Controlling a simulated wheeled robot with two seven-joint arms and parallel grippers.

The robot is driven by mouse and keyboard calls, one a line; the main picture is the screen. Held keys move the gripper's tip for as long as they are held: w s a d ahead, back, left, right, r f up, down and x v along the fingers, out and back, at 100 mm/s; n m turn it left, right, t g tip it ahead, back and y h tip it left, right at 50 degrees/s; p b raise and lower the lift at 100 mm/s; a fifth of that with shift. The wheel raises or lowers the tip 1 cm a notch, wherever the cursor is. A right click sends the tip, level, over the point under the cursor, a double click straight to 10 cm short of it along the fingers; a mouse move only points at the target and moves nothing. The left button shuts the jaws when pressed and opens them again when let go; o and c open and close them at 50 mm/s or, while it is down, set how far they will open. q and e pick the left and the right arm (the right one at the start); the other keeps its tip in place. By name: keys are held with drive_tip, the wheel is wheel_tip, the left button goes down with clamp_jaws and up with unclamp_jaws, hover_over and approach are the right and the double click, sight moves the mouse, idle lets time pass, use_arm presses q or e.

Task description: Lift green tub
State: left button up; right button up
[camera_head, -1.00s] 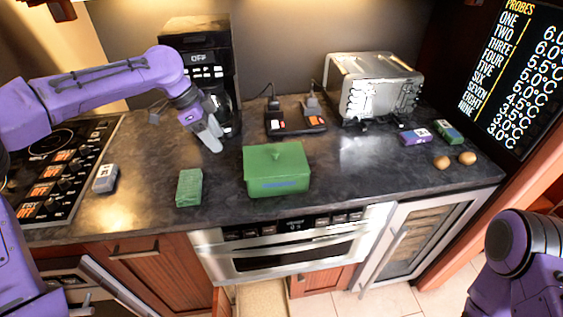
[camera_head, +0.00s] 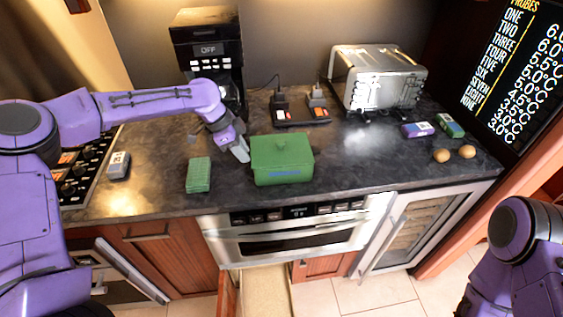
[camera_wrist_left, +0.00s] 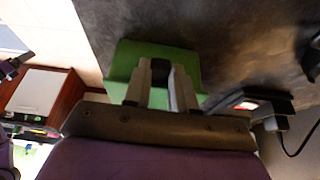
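The green tub (camera_head: 283,167) is a box with a lid and small knob, upright on the dark counter near its front edge. My left gripper (camera_head: 240,152) is just left of the tub, pointing down towards the counter. Its fingers look apart with nothing held between them; whether they touch the tub is unclear. In the left wrist view, the fingers (camera_wrist_left: 163,82) lie in front of the tub's green surface (camera_wrist_left: 130,55) and hide part of it. My right arm shows at the lower right; its gripper is out of view.
A smaller green box (camera_head: 199,175) sits left of the tub on the counter (camera_head: 345,165). A coffee maker (camera_head: 208,50), black devices with plugs (camera_head: 300,115) and a toaster (camera_head: 376,78) stand behind. Two brown eggs (camera_head: 467,152) lie at the right. An oven (camera_head: 290,235) is below.

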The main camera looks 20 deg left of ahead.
use_arm(q)
clamp_jaws()
drive_tip(key=shift+w, duration=0.1)
drive_tip(key=shift+w+r, duration=0.1)
drive_tip(key=shift+r, duration=0.5)
drive_tip(key=s+d+r, duration=0.3)
drive_tip(key=s+r, duration=0.3)
drive_tip(key=r, duration=0.2)
drive_tip(key=s+d+r, duration=0.3)
drive_tip(key=s+r, duration=0.4)
drive_tip(key=r, duration=0.1)
drive_tip(key=shift+r+p, duration=0.4)
